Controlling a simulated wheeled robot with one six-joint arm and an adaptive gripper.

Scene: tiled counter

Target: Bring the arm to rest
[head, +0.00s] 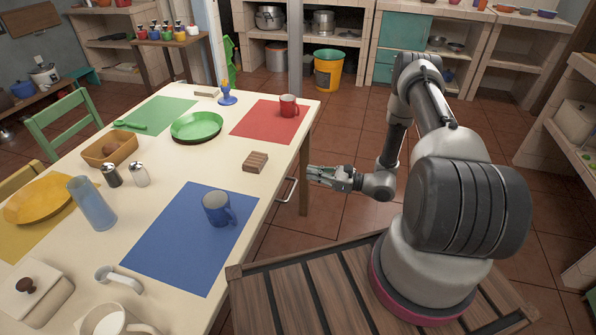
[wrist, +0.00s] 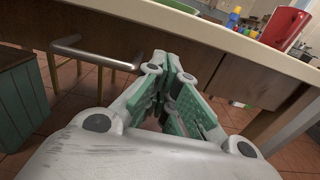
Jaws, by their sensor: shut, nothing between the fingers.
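My gripper (head: 312,173) is beside the right edge of the dining table, out over the floor in the head view. Its fingers point left toward the table side. In the wrist view my gripper (wrist: 172,68) has its green-padded fingers together with nothing between them. A metal drawer handle (wrist: 95,52) on the table's side is left of the fingers there. The arm is bent, rising from its base and reaching down to the gripper.
The white table (head: 180,168) holds a blue mug (head: 217,208) on a blue mat, a wooden block (head: 256,161), a red mug (head: 289,105) on a red mat and a green plate (head: 197,126). Open tiled floor (head: 345,220) lies around the gripper.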

